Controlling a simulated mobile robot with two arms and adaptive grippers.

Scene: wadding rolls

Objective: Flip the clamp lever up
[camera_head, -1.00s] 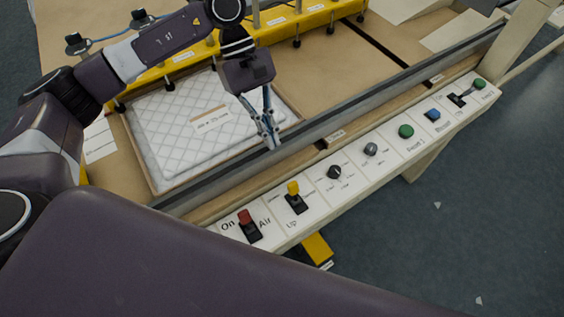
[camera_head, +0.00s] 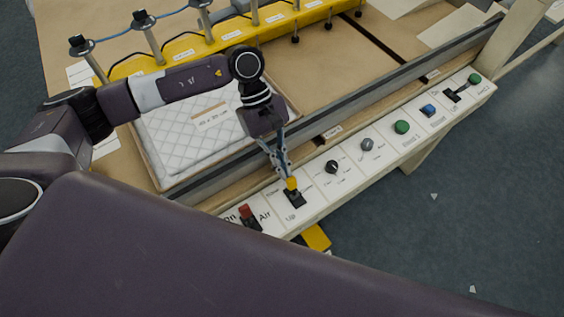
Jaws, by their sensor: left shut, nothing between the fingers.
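The clamp lever, a yellow-tipped toggle (camera_head: 292,184), stands on a black base on the sloped control panel, beside the printed word "Up". My left gripper (camera_head: 289,175) comes down from above with its fingertips at the yellow tip. Its fingers are shut with nothing between them. They overlap the top of the lever in the picture; I cannot tell whether they touch it. The lever's lower part and base show. My right gripper is not in view.
A red switch (camera_head: 245,211) marked "Air" sits left of the lever. A black knob (camera_head: 331,167), a grey knob (camera_head: 367,144) and a green button (camera_head: 401,127) follow to the right. A quilted white pad (camera_head: 185,125) lies behind the long dark rail (camera_head: 375,99).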

